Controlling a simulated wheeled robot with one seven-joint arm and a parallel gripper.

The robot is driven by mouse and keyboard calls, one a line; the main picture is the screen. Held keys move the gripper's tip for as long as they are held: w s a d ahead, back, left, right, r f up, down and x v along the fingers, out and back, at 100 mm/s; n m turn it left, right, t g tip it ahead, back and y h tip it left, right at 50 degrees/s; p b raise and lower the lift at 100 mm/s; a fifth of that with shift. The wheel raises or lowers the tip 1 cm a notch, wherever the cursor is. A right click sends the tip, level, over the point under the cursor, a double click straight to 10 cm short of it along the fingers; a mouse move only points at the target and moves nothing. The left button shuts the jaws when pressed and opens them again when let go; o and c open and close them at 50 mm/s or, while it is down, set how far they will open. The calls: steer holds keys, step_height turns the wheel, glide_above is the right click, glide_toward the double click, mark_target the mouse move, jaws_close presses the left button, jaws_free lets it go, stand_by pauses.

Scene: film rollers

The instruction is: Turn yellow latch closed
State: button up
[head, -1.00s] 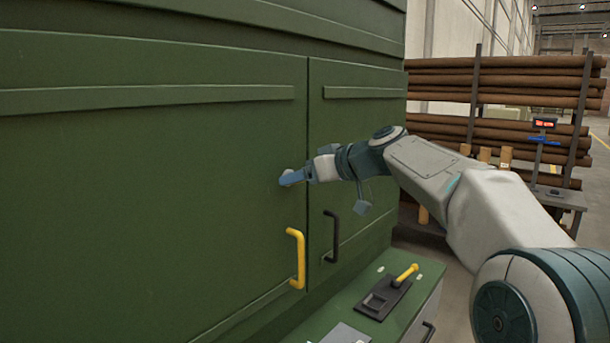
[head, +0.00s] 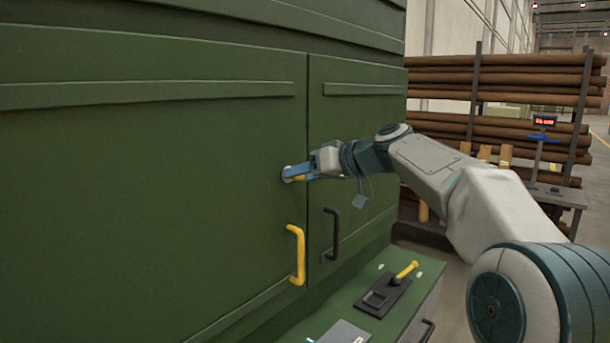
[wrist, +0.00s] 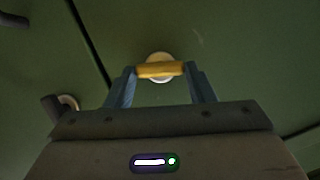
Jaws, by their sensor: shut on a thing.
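The yellow latch (wrist: 160,69) is a short bar on a pale round mount on the green cabinet door. In the wrist view it lies crosswise between the two blue fingers of my gripper (wrist: 161,82), which touch its ends. In the head view my gripper (head: 301,173) is at the latch, left of the door seam, and mostly covers it; a bit of yellow shows beside the fingers. The latch's exact angle on the door is hard to tell in the head view.
A yellow door handle (head: 297,255) and a black handle (head: 332,234) stand out below my gripper. A low green ledge (head: 345,313) holds a black plate with a yellow lever (head: 405,270). Racks of brown rolls (head: 500,78) stand at the back right.

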steer(key=shift+w+d+f+m+g+y+b, duration=0.15)
steer(key=shift+m+g+y+b, duration=0.25)
steer(key=shift+m+y, duration=0.9)
steer(key=shift+w+f+m+g+y+b, duration=0.1)
steer(key=shift+f+m+g+y+b, duration=0.2)
steer(key=shift+m, duration=1.8)
steer(key=shift+w+d+f+m+g+y+b, duration=0.1)
steer(key=shift+m+g+y+b, duration=0.35)
steer(key=shift+m+y, duration=0.85)
steer(key=shift+m+h, duration=0.3)
steer(key=shift+m, duration=0.3)
steer(key=o, duration=1)
steer(key=b+v, duration=0.2)
steer(key=v, duration=1.2)
